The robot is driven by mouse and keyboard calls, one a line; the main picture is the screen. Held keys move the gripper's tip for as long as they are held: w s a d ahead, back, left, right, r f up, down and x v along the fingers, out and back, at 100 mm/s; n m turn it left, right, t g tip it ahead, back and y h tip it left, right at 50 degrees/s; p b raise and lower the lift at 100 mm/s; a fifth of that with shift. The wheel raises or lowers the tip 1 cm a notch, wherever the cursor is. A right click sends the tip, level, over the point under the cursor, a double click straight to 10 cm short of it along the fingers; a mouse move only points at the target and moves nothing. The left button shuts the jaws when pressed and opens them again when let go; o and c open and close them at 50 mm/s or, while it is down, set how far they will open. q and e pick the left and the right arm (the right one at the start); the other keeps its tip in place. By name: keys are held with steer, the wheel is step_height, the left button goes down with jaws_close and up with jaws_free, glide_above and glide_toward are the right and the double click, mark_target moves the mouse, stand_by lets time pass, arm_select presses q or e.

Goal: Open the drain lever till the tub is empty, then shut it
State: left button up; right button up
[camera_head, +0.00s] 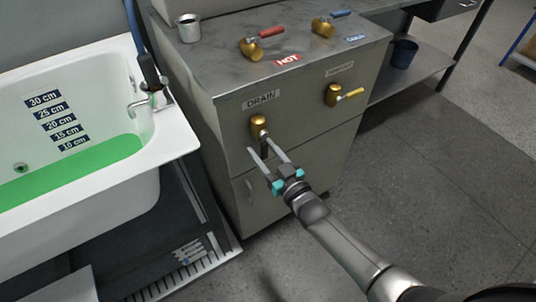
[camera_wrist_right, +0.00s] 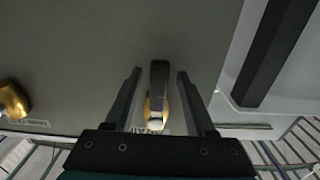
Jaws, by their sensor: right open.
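The brass drain valve (camera_head: 259,125) is on the grey cabinet's front under the DRAIN label (camera_head: 261,100). Its dark lever (camera_head: 264,145) hangs down. In the right wrist view the lever (camera_wrist_right: 159,78) lies between the two fingers, with a gap on each side. My right gripper (camera_head: 262,145) is open around the lever. The white tub (camera_head: 170,137) holds green liquid (camera_head: 75,170), with its surface near the 10 cm mark (camera_head: 74,144). A round fitting (camera_head: 20,167) shows on the tub wall. My left gripper is out of view.
A yellow-handled valve (camera_head: 334,94) sits to the right on the cabinet front. Red-handled (camera_head: 256,46) and blue-handled (camera_head: 324,26) valves and a metal cup (camera_head: 188,28) are on the cabinet top. Open floor (camera_head: 430,170) lies to the right.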

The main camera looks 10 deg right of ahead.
steer(key=shift+s+d, duration=0.1)
steer(key=shift+s, duration=0.05)
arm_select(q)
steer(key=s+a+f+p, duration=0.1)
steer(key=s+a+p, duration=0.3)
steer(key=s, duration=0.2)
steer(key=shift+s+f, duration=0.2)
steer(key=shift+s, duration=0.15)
arm_select(e)
steer(key=v, duration=1.5)
